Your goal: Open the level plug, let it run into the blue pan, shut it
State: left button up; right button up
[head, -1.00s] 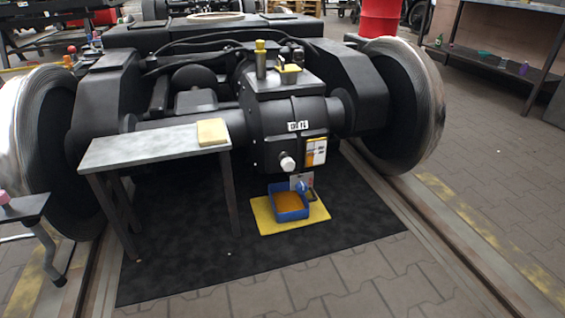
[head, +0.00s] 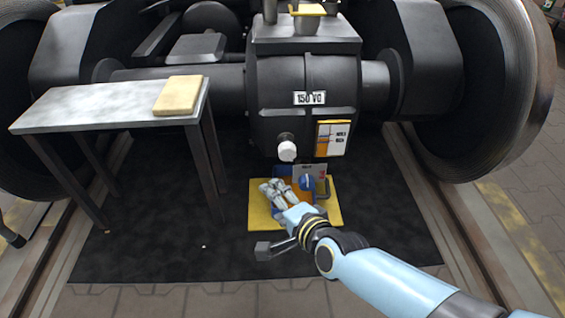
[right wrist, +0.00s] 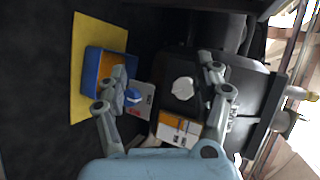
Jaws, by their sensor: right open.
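The white level plug (head: 287,151) sits on the lower front of the black gearbox housing (head: 275,105). In the right wrist view the plug (right wrist: 182,88) shows as a pale hexagonal head between the spread fingers. The blue pan (head: 283,171) with orange-brown content stands on a yellow mat (head: 259,217) below the plug, partly hidden by my right gripper. The pan's rim (right wrist: 91,72) shows clearly in the right wrist view. My right gripper (head: 273,188) is open and empty, in front of the pan and lower than the plug in the head view. My left gripper is not in view.
A grey plate with a blue knob (head: 307,183) stands at the pan's right. A small grey table (head: 105,105) with a tan block (head: 178,95) stands at the left. Large wheels (head: 490,90) flank the bogie. The black floor mat (head: 165,250) is largely clear.

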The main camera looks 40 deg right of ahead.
aim_at(287, 155)
jog(key=w+d+m+h+b, duration=0.1)
jog(key=w+d+m+h, duration=0.1)
jog(key=m, duration=0.3)
jog(key=w+d+m+t+h+b, duration=0.1)
jog(key=w+d+m+h+b, duration=0.1)
jog(key=w+d+m+h, duration=0.1)
jog(key=w+d+m+t+h+b, duration=0.1)
jog(key=w+d+m+h+b, duration=0.1)
jog(key=m, duration=0.5)
jog(key=shift+w+d+f+h, duration=0.3)
jog(key=shift+w+d+h, duration=0.25)
jog(key=shift+d+h, duration=0.4)
jog(key=b+x, duration=0.1)
jog(key=x, duration=0.4)
jog(key=shift+w+a+r, duration=0.1)
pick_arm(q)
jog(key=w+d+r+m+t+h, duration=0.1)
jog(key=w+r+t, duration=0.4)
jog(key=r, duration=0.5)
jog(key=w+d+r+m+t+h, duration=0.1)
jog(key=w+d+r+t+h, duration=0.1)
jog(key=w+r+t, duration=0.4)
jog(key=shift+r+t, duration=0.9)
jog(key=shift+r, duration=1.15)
pick_arm(e)
jog(key=shift+w, duration=0.2)
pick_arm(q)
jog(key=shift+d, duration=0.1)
pick_arm(e)
jog(key=c, duration=1.2)
